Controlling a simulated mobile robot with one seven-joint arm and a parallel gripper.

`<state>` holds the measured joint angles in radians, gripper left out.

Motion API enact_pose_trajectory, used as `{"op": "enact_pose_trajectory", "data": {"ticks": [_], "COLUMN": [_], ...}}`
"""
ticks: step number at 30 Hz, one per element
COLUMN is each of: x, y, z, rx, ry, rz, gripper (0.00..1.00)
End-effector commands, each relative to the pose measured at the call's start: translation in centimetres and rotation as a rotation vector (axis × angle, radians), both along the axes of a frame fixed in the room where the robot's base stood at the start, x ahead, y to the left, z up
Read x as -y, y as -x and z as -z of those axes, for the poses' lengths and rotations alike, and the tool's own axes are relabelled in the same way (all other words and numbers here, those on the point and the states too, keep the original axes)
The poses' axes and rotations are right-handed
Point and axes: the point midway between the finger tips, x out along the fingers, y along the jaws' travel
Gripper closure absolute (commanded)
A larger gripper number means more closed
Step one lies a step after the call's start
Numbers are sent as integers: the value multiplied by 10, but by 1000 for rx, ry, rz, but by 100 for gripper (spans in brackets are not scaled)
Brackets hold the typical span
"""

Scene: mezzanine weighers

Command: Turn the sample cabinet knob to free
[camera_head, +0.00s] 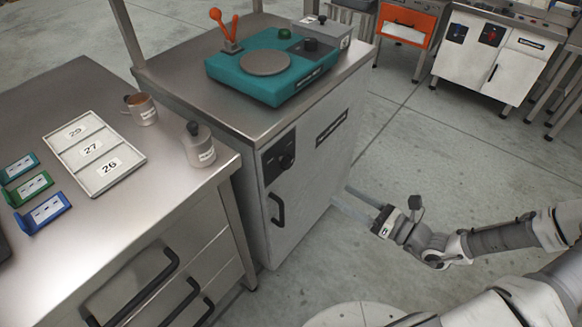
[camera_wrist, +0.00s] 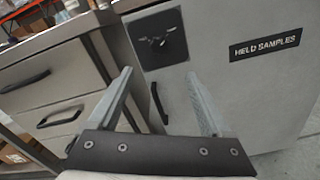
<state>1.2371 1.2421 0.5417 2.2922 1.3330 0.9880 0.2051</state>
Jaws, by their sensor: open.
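The sample cabinet (camera_head: 318,165) is a light grey cabinet with a steel top, and its door carries a "HELD SAMPLES" label (camera_wrist: 265,47). Its black knob (camera_head: 286,161) sits on a dark square plate at the door's upper left; it also shows in the wrist view (camera_wrist: 158,41), above and between my fingers. A black door handle (camera_head: 278,209) is below the knob. My gripper (camera_head: 362,204) is open and empty, in front of the door and to the right of the knob, apart from it. The fingers (camera_wrist: 162,90) point at the door in the wrist view. The knob's markings are too small to read.
A teal weigher (camera_head: 285,83) with an orange lever stands on the cabinet. At left, a steel counter (camera_head: 100,210) with drawers holds a numbered tray (camera_head: 118,181), a mug (camera_head: 141,108), and a lidded pot (camera_head: 199,149). Open floor lies in front of the cabinet.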

Motion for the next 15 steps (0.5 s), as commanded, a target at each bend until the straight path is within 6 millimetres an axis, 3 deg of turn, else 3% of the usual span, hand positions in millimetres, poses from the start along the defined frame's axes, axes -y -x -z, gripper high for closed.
{"op": "enact_pose_trajectory", "data": {"ticks": [5,15], "x": [-18,-77], "y": [-13,-57], "z": [1,2], "rx": [1,1], "ry": [-3,-1], "rz": [-5,-8], "gripper": [18,18]}}
